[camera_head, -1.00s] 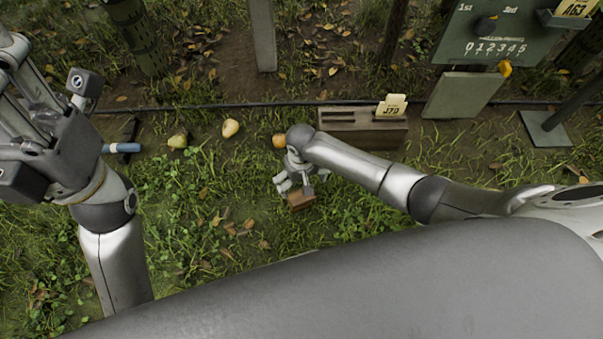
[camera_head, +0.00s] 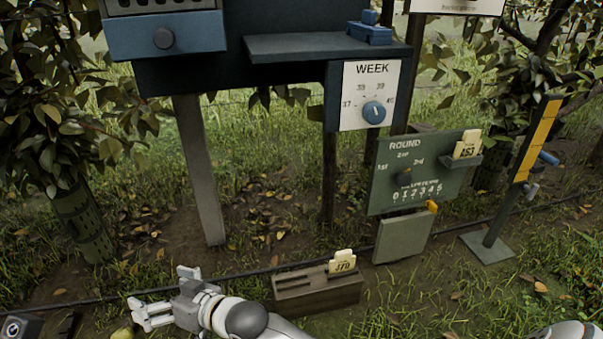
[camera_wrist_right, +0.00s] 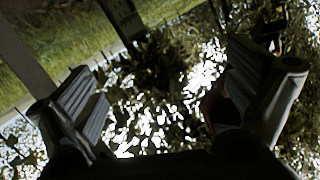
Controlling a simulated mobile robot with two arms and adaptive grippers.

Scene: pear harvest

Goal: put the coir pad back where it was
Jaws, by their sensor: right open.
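My right gripper (camera_head: 160,293) is low in the head view, left of the wooden card block (camera_head: 318,292). Its two fingers are spread and nothing shows between them there. The right wrist view shows the fingers wide apart (camera_wrist_right: 165,105) over leaf-littered ground. A dark reddish-brown patch shows beside the right-hand finger in that view; I cannot tell what it is. I cannot pick out the coir pad for certain in either present view. Only a dark part of my left wrist shows at the lower left corner; its fingers are out of frame.
A green ROUND board (camera_head: 422,170) stands behind the block, with a grey-green panel (camera_head: 403,237) below it. A WEEK dial (camera_head: 373,112) hangs under a dark shelf (camera_head: 330,48). A post (camera_head: 200,170) and a ground hose lie behind my right gripper. A pear (camera_head: 122,333) is at the bottom edge.

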